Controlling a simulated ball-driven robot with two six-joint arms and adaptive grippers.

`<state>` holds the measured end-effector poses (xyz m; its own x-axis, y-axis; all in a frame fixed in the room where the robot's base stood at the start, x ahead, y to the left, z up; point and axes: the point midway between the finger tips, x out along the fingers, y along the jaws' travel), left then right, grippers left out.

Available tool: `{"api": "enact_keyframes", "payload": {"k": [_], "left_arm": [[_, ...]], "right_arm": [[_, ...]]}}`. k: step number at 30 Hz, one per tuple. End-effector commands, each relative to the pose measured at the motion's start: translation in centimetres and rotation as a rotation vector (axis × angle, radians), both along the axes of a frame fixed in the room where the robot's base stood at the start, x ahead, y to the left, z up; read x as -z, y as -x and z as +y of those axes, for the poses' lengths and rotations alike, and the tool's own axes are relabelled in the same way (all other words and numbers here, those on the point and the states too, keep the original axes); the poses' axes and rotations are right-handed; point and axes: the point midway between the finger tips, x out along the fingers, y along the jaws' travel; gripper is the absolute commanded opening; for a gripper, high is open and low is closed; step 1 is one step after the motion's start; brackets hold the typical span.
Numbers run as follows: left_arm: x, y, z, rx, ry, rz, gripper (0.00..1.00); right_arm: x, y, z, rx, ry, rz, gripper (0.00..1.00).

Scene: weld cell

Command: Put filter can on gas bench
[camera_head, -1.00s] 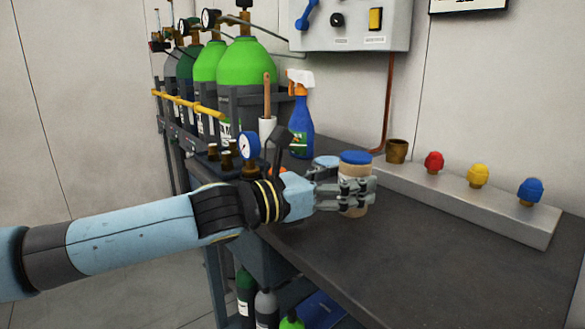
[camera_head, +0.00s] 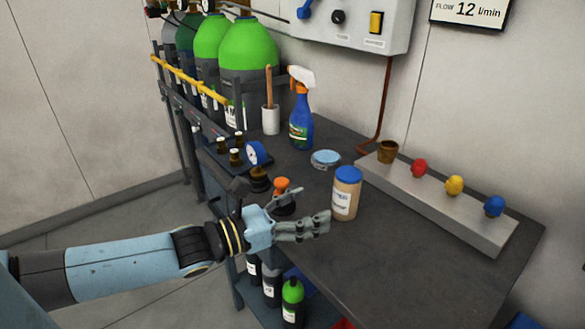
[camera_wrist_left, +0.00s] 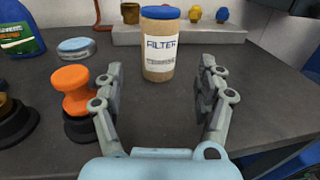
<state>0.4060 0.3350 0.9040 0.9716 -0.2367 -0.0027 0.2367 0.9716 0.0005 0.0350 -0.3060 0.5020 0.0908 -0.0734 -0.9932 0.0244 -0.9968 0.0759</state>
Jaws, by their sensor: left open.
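The filter can (camera_head: 346,195) is a tan jar with a blue lid and a white label. It stands upright on the dark gas bench (camera_head: 400,262). In the left wrist view the can (camera_wrist_left: 159,48), labelled FILTER, stands beyond the fingertips, between their lines. My left gripper (camera_head: 318,218) is open and empty, to the left of the can and apart from it; its two fingers (camera_wrist_left: 161,75) show spread in the wrist view. My right gripper is not in view.
An orange-topped knob (camera_head: 282,187) stands close beside my left gripper. A light-blue round tin (camera_head: 325,159), a spray bottle (camera_head: 301,118) and a gauge (camera_head: 256,155) are farther back. A grey rail (camera_head: 440,207) with coloured knobs lies right. The bench front is clear.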

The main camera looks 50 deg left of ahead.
Motion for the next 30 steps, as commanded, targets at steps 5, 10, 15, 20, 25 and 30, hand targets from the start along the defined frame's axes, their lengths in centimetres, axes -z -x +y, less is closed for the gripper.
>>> {"api": "enact_keyframes", "payload": {"k": [5, 10, 15, 20, 25, 30], "left_arm": [[-0.2, 2.1, 0.5, 0.001, 0.001, 0.0, 0.72], [0.0, 2.5, 0.7, 0.0, -0.001, -0.001, 0.72], [0.0, 2.5, 0.7, 0.0, 0.0, -0.002, 0.72], [0.0, 2.5, 0.6, 0.0, 0.0, -0.002, 0.72], [0.0, 2.5, 0.6, 0.0, 0.0, -0.002, 0.72], [0.0, 2.5, 0.6, 0.0, 0.0, -0.001, 0.72]], "right_arm": [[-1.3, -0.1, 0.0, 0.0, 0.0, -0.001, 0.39], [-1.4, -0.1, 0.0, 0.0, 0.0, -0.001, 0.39], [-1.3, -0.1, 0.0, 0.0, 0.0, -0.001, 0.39], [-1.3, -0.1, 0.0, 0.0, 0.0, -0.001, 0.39], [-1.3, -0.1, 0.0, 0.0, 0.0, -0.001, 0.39], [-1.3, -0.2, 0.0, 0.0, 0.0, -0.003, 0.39]]}}
